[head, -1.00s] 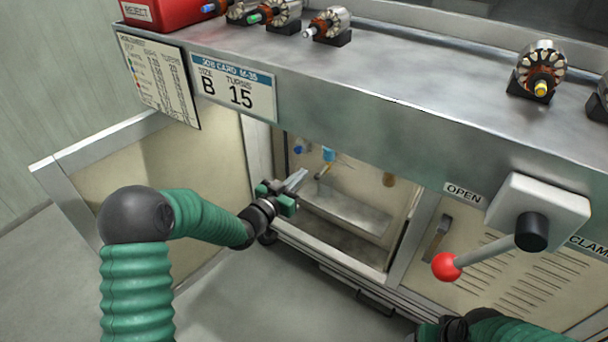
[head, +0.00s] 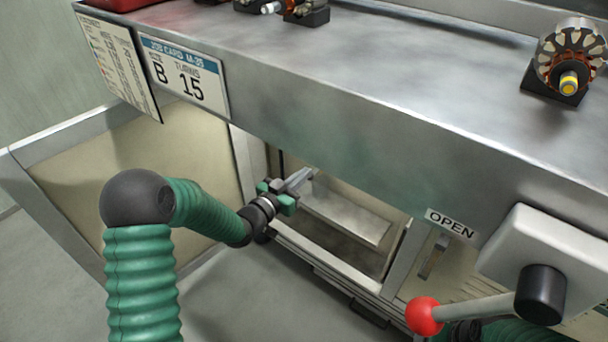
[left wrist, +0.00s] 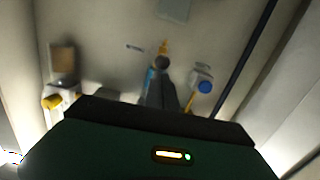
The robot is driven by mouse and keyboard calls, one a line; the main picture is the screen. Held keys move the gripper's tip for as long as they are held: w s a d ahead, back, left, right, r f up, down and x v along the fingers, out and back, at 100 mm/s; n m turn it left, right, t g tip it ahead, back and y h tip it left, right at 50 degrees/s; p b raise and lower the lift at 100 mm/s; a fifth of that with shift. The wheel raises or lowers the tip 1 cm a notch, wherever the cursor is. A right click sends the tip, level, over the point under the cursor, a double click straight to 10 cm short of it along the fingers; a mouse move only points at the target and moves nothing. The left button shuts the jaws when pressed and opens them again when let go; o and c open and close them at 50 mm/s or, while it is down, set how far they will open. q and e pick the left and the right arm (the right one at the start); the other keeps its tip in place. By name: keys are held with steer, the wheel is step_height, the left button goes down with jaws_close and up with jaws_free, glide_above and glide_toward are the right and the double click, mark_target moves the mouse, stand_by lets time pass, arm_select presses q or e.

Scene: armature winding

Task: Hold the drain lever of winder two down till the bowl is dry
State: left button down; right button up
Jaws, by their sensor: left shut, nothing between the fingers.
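My left gripper (head: 300,178) is shut and empty, reaching into an open cabinet under the bench. A pale metal tray or trough (head: 350,218) lies inside, beside and below it. In the left wrist view the fingers (left wrist: 164,92) point at a blue cylinder with a yellow tip (left wrist: 151,82), which they partly overlap; contact cannot be told. To the right there is a white fitting with a blue knob (left wrist: 204,86), to the left a brown block (left wrist: 63,62) above a yellow knob (left wrist: 52,101). No winder number, drain label or bowl is readable. Part of my right arm shows bottom right; its gripper does not.
The steel bench edge (head: 330,120) overhangs the cabinet opening. At right a red-ball lever (head: 424,316) sticks out from a white box (head: 550,255) by an OPEN label (head: 452,223). A job card (head: 186,77) hangs at left. A wound armature (head: 570,58) stands on the bench.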

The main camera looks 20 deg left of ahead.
arm_select(q)
steer(key=shift+s+f, duration=0.2)
steer(key=shift+f, duration=0.65)
arm_select(e)
steer(key=shift+d+r, duration=0.1)
steer(key=shift+r, duration=0.05)
stand_by(1.9)
